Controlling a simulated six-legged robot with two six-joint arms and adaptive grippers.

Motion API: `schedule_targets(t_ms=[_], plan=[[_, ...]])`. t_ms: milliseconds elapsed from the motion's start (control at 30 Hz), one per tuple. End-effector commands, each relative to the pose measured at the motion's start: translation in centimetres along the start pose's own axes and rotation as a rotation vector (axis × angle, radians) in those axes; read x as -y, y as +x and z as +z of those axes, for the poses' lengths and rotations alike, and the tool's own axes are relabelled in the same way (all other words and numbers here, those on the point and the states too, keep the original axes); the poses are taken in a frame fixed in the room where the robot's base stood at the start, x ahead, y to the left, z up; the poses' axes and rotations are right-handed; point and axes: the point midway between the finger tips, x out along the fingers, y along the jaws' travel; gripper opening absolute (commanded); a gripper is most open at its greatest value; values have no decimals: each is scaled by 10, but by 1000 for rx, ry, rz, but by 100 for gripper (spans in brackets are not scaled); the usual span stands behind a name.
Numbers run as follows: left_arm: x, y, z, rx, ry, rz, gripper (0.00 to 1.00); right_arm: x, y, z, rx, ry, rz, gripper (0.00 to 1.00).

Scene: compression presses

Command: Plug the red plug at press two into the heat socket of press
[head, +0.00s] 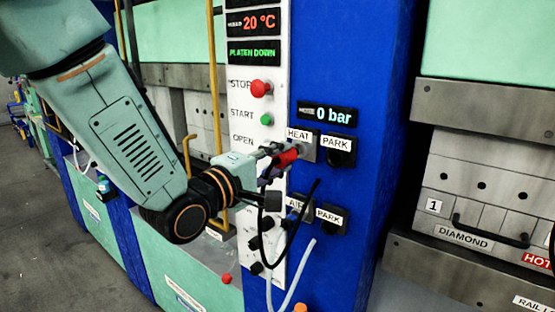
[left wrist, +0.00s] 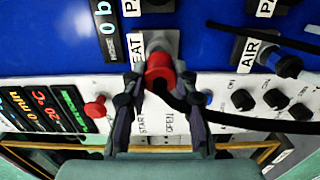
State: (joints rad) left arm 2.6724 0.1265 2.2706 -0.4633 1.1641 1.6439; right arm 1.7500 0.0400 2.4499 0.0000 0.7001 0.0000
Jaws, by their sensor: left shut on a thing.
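The red plug (head: 287,157) is between the fingers of my left gripper (head: 274,168), which is shut on it. The plug points at the grey heat socket (head: 309,146) beside the HEAT label on the blue press column. In the left wrist view the red plug (left wrist: 159,69) lies between the fingertips (left wrist: 157,86), right in front of the grey heat socket (left wrist: 160,42). Plug and socket seem to meet; how deep the plug sits is hidden. A black cable (left wrist: 181,104) runs from the plug. My right gripper is not in view.
A PARK socket (head: 341,153) is right of the heat socket. The AIR socket (head: 297,208) and a second PARK socket (head: 330,220) are below, with hanging hoses close by. A red STOP button (head: 261,88) and a green START button (head: 266,119) are on the white panel.

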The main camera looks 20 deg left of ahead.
Motion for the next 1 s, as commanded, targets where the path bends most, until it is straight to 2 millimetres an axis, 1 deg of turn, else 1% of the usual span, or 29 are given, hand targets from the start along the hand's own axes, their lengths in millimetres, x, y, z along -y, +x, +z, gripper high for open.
schedule_targets(t_ms=[1000], plan=[[0, 22, -1, 0, 1, 0, 0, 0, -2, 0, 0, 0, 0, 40]])
